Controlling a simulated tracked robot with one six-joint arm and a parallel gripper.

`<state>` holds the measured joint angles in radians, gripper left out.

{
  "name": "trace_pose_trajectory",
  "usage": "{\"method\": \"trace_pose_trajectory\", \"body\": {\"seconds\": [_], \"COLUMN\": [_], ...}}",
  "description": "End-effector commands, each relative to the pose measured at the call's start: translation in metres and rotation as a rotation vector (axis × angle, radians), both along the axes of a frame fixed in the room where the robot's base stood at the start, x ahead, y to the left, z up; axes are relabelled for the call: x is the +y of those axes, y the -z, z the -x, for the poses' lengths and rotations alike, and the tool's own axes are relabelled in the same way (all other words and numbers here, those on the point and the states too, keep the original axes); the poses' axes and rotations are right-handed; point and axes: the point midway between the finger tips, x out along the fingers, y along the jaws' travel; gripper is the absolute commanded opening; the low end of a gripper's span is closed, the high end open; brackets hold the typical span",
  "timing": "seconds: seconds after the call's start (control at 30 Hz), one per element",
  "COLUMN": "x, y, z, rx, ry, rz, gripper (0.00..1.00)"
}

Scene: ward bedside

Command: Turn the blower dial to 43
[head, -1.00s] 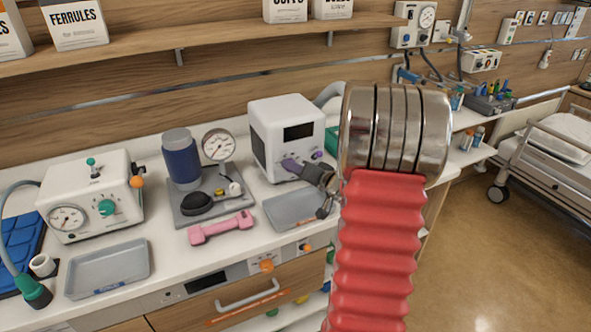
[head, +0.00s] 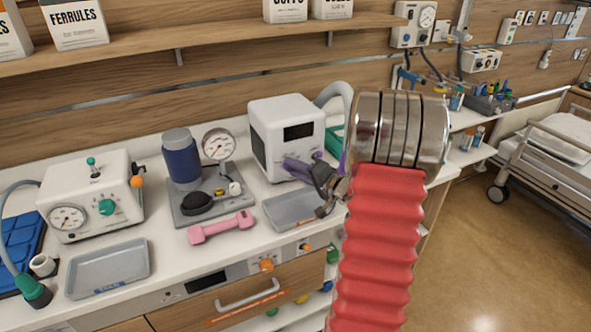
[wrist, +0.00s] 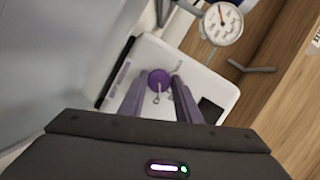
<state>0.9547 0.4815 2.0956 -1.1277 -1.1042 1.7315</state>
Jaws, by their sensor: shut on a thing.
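The blower appears to be the white box (head: 268,150) with a dark display (head: 298,131) on the counter, left of my red sleeved arm. In the wrist view its white front (wrist: 150,55) shows with the round purple dial (wrist: 159,79) and a dark display (wrist: 210,110). My gripper (wrist: 159,83) has its two purple fingers on either side of the dial and is shut on it. In the head view my gripper (head: 312,168) is at the lower front of the box and hides the dial there. I cannot read a dial setting or a number on the display.
A pump with a round gauge (head: 218,144) stands left of the box. Another white machine (head: 75,200) is further left. My arm covers the counter's right part.

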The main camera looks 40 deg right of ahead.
Motion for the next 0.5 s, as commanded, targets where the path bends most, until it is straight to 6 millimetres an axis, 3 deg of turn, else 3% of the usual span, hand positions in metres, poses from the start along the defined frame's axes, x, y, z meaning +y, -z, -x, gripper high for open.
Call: {"method": "trace_pose_trajectory", "body": {"seconds": [0.5], "x": [-0.0028], "y": [0.0055], "z": [0.0022], "rx": [-0.050], "ry": [0.008], "rz": [-0.202], "gripper": [0.08]}}
